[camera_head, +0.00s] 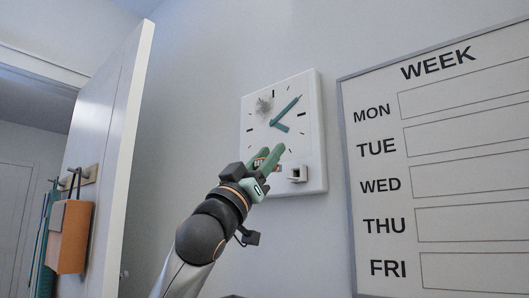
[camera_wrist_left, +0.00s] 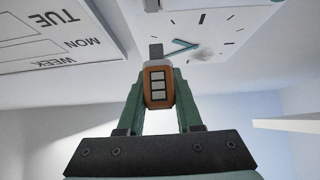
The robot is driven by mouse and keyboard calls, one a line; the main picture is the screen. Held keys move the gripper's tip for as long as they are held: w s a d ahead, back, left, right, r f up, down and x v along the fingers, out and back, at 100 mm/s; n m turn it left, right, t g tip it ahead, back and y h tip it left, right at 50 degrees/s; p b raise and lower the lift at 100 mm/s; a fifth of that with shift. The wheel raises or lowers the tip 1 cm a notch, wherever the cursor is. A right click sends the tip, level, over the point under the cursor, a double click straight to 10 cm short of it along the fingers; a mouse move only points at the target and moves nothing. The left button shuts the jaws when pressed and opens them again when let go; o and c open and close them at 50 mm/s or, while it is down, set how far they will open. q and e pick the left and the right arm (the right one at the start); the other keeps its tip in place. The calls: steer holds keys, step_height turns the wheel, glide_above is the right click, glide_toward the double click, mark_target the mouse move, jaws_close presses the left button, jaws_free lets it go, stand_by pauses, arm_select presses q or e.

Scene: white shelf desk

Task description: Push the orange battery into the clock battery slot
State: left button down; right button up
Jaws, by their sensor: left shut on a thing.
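The square white clock (camera_head: 312,135) hangs on the wall, with green hands and dark hour marks. A small white box-like part with a dark opening, apparently the battery slot (camera_head: 297,174), sticks out at its lower right. My left gripper (camera_head: 268,158) is in front of the clock's lower left part, left of that box. In the left wrist view my left gripper (camera_wrist_left: 158,95) is shut on the orange battery (camera_wrist_left: 148,100), which has grey squares on its face and a grey end towards the clock. Whether it touches the clock cannot be told. My right gripper is not in view.
A framed white week board (camera_head: 435,185) hangs on the wall right of the clock. An open white door (camera_head: 110,140) stands at the left, with an orange bag (camera_head: 72,237) hanging from hooks. The wall between door and clock is bare.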

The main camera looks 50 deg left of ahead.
mark_target(280, 166)
arm_select(q)
steer(key=shift+w, duration=1)
steer(key=shift+w+a, duration=0.15)
steer(key=shift+w, duration=0.2)
steer(key=shift+w+a, duration=0.1)
steer(key=shift+w, duration=0.8)
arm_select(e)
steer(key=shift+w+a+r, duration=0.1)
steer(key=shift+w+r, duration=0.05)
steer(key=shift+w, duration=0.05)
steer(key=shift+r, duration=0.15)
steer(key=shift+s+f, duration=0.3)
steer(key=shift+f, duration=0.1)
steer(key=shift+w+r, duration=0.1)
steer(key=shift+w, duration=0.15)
arm_select(q)
steer(key=shift+w, duration=0.3)
steer(key=shift+w+a+b, duration=0.15)
steer(key=shift+w+b, duration=0.3)
steer(key=shift+w, duration=0.7)
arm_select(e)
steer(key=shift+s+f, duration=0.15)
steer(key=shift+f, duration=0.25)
